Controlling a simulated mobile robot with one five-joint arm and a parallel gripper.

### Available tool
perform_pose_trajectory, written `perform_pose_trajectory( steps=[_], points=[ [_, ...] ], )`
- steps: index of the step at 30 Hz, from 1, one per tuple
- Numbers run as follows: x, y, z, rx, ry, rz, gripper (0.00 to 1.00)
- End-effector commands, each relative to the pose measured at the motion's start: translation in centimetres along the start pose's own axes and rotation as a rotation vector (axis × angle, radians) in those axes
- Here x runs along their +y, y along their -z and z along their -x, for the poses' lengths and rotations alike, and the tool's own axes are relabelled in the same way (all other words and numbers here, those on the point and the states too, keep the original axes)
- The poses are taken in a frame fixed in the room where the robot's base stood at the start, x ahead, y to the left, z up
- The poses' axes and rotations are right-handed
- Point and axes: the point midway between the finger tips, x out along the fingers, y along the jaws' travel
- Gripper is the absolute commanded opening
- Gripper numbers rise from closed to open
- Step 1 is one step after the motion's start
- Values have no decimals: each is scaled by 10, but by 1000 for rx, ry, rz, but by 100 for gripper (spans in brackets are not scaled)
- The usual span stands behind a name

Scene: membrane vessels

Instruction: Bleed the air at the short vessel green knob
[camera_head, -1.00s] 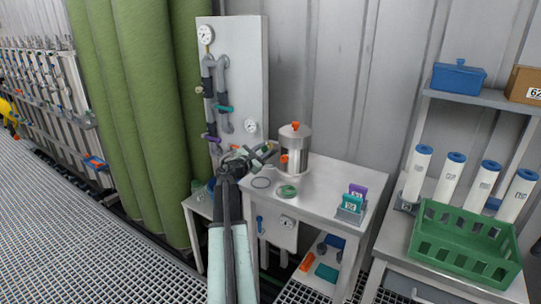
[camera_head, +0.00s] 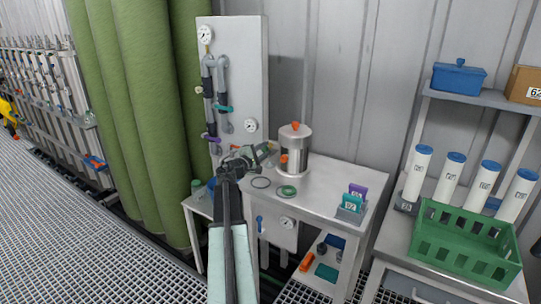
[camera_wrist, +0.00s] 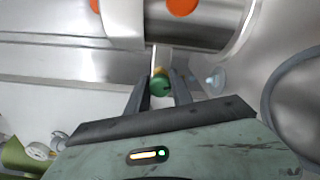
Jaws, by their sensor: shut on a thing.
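The short vessel is a steel cylinder (camera_head: 293,155) with an orange knob on top and orange on its side, standing on the table. Its lower body fills the top of the wrist view (camera_wrist: 200,22). The green knob (camera_wrist: 160,84) sits just below the vessel in the wrist view, on a thin pale stem. My gripper (camera_wrist: 160,92) is shut on the green knob, one dark finger on each side. In the head view my gripper (camera_head: 264,154) is at the vessel's left side, and its fingers and arm largely hide the knob.
The steel table (camera_head: 325,184) holds a dark ring (camera_head: 261,183), a green ring (camera_head: 287,191) and a holder with teal and purple tags (camera_head: 353,202). A pipe panel with gauges (camera_head: 250,85) rises behind. A green crate (camera_head: 465,242) and white cylinders stand to the right.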

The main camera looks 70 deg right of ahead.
Motion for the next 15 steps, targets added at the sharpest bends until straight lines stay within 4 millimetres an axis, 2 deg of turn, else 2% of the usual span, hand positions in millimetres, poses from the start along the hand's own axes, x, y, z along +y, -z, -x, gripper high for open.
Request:
perform_pose_trajectory(
  steps=[5,12,15],
  points=[
    [-1,0,1,1,2,-58,0],
    [-2,0,1,0,2,-376,0],
    [-2,0,1,0,3,-424,0]
  ],
)
